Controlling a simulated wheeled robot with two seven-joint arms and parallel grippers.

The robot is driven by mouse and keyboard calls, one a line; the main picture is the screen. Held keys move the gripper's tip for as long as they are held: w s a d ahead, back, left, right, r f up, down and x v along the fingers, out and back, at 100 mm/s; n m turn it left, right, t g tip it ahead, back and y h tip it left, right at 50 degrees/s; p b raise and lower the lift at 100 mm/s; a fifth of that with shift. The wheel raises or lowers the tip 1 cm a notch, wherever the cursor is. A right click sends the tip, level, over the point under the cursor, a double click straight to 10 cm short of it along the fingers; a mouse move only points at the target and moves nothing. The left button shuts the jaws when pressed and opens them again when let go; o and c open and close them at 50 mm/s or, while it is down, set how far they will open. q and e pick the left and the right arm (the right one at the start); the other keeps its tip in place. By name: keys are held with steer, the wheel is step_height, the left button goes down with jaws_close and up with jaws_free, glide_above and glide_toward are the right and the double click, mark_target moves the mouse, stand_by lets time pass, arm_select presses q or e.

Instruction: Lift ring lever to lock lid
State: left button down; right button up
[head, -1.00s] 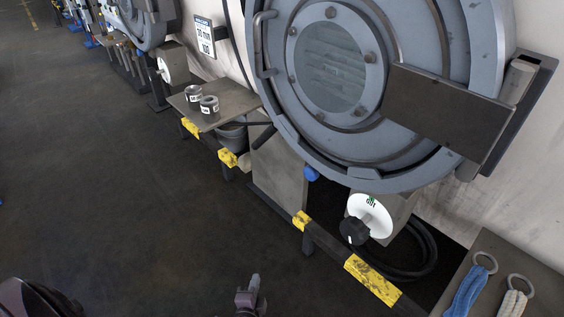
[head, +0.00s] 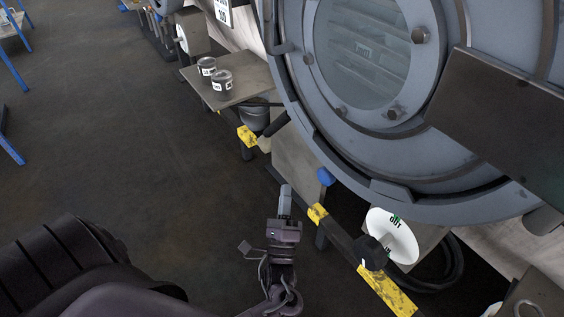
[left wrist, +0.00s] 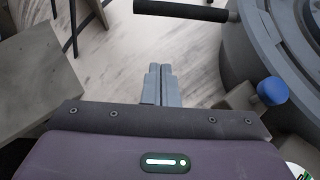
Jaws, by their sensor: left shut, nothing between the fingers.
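The round grey lid with a glass window (head: 360,55) fills the upper right of the head view, inside a thick grey ring (head: 330,160). A lever with a black grip (head: 275,125) sticks out from the ring's lower left; it also shows at the top of the left wrist view (left wrist: 180,11). My left gripper (head: 286,190) is shut and empty, below the lever grip and apart from it. Its closed fingers also show in the left wrist view (left wrist: 158,70). My right gripper is not in view.
A blue knob (head: 323,177) sits just under the ring, right of my left gripper; it also shows in the left wrist view (left wrist: 272,91). A shelf (head: 240,92) with two small cans stands left of the lever. A yellow-black rail and white dial (head: 393,236) lie lower right.

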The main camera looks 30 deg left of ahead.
mark_target(278, 124)
arm_select(q)
steer(key=s+a+p+x, duration=0.1)
steer(key=a+p+x, duration=0.1)
steer(key=x, duration=1)
steer(key=shift+s+r, duration=0.15)
steer(key=shift+r, duration=0.35)
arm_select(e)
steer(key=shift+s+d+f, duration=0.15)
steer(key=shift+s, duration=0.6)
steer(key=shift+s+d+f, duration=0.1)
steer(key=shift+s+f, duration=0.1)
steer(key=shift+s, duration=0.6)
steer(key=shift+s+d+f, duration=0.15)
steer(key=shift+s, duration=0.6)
arm_select(q)
steer(key=shift+a, duration=0.1)
